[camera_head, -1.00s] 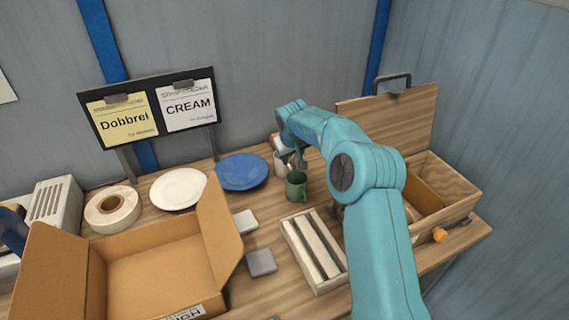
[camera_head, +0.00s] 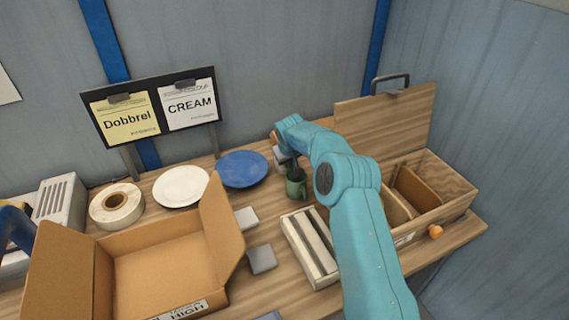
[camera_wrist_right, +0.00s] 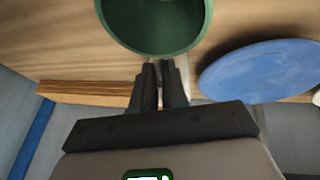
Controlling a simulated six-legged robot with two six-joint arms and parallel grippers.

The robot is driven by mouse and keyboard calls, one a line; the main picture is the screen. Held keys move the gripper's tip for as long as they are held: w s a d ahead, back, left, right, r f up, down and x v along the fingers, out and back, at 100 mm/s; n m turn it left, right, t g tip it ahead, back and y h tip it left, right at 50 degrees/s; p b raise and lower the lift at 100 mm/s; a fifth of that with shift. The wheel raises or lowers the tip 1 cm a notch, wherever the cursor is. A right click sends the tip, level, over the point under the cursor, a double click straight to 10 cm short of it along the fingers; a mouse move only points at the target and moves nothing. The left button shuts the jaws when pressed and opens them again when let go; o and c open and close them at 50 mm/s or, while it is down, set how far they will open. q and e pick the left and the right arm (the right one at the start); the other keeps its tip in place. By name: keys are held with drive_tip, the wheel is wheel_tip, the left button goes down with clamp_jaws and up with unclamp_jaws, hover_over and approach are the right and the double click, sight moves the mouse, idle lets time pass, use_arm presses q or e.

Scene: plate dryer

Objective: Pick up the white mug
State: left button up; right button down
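My right gripper (camera_head: 294,173) is at the back of the table, just above and behind the green mug (camera_head: 297,188). I cannot make out the white mug now; the pale patch beside the gripper in the head view may be part of my gripper. My left gripper is out of view.
A blue plate (camera_head: 242,169) and a white plate (camera_head: 181,186) lie left of the green mug. A slotted rack (camera_head: 307,248) stands in front of it. An open cardboard box (camera_head: 165,268) fills the front left. A wooden box (camera_head: 445,190) stands at right.

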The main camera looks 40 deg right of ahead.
idle(0.4)
drive_tip(key=shift+r, duration=0.25)
wheel_tip(320, 180, up, 19)
drive_tip(key=p, duration=0.4)
drive_tip(key=shift+s+r, duration=0.15)
drive_tip(key=shift+r, duration=0.05)
